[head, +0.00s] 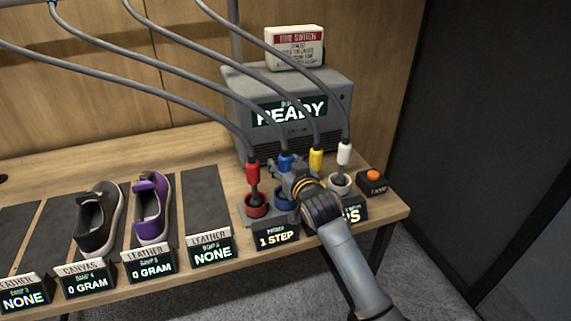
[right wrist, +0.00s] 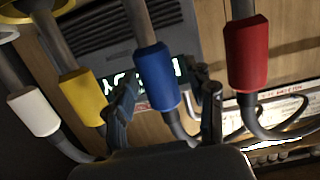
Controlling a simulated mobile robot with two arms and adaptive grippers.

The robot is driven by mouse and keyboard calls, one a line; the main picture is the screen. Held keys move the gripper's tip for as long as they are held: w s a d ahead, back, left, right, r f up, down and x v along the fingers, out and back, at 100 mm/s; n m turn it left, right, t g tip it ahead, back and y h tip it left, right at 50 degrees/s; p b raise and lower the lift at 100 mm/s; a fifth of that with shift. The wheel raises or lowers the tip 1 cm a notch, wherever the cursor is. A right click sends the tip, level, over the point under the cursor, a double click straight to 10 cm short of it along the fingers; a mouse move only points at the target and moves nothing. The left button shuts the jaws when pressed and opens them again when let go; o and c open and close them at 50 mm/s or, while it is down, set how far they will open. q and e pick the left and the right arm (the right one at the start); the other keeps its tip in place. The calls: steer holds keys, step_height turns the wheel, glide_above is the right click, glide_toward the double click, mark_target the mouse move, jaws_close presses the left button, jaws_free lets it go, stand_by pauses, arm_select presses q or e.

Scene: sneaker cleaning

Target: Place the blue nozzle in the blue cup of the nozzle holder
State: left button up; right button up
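The blue nozzle (head: 285,161) hangs on its hose above the blue cup (head: 283,197) of the nozzle holder, at the right of the bench. My right gripper (head: 289,172) is at the blue nozzle. In the right wrist view, which is upside down, the blue nozzle (right wrist: 156,80) shows between the two apart fingers of my right gripper (right wrist: 165,100), with small gaps on both sides; the fingers look open around it. My gripper and wrist hide the nozzle's lower end and part of the blue cup. My left gripper is not in view.
Close by hang the red nozzle (head: 253,172) over its red cup (head: 256,208), the yellow nozzle (head: 316,161) and the white nozzle (head: 344,154). A grey machine (head: 238,92) reading READY stands behind. An orange button (head: 373,175) is at right; shoes (head: 151,208) stand at left.

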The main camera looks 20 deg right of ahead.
steer(key=shift+r, duration=0.2)
steer(key=s+r, duration=0.2)
steer(key=s, duration=0.9)
steer(key=shift+s+d+r+b, duration=0.15)
steer(key=shift+s+d+b, duration=0.05)
steer(key=shift+s+b, duration=0.2)
